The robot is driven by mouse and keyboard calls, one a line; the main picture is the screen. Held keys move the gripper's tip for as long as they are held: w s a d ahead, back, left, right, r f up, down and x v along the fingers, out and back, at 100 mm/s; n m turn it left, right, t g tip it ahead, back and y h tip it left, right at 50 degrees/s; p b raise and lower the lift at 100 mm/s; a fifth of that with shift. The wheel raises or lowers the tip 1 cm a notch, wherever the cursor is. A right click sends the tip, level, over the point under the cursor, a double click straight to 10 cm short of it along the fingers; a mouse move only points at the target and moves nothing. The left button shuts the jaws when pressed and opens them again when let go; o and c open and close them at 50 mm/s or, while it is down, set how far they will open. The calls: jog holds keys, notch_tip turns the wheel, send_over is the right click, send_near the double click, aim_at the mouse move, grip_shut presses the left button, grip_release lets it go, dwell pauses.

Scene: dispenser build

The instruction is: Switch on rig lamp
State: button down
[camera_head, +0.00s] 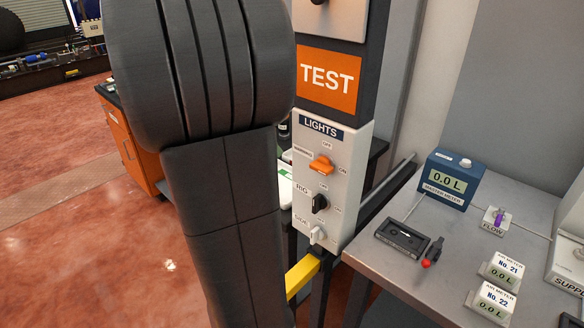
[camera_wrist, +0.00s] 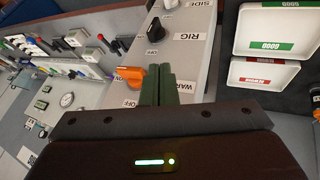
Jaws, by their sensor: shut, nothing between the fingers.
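The white LIGHTS panel (camera_head: 330,222) stands upright below an orange TEST sign. The rig switch is a black knob (camera_head: 319,203) beside the RIG label, between an orange knob (camera_head: 320,165) above and a pale SIDE knob (camera_head: 317,235) below. In the wrist view the black rig knob (camera_wrist: 154,31) is beyond the fingers, and the orange knob (camera_wrist: 130,78) is close on their left. My gripper (camera_wrist: 167,76) is shut and empty, its green fingers together beside the orange knob; contact is unclear. The head view does not show the fingers; my dark arm covers its centre left.
A yellow bar (camera_head: 302,275) juts out below the panel. Two white trays (camera_wrist: 284,30) are at the wrist view's upper right.

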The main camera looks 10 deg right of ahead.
aim_at(317, 204)
jog(key=shift+g+h, duration=0.3)
jog(key=w+f, duration=0.2)
jog(key=w+a+f+p, duration=0.1)
jog(key=f, duration=0.1)
jog(key=shift+w+f, duration=0.2)
jog(key=shift+w, duration=0.15)
jog(key=s+d+f+p, duration=0.2)
jog(key=s+d+f, duration=0.2)
jog(key=d+f, duration=0.4)
jog(key=shift+s+d+p, duration=0.2)
jog(key=shift+s+p, duration=0.05)
jog(key=shift+p, duration=0.1)
jog(key=shift+s+b, duration=0.1)
jog(key=shift+b, duration=0.45)
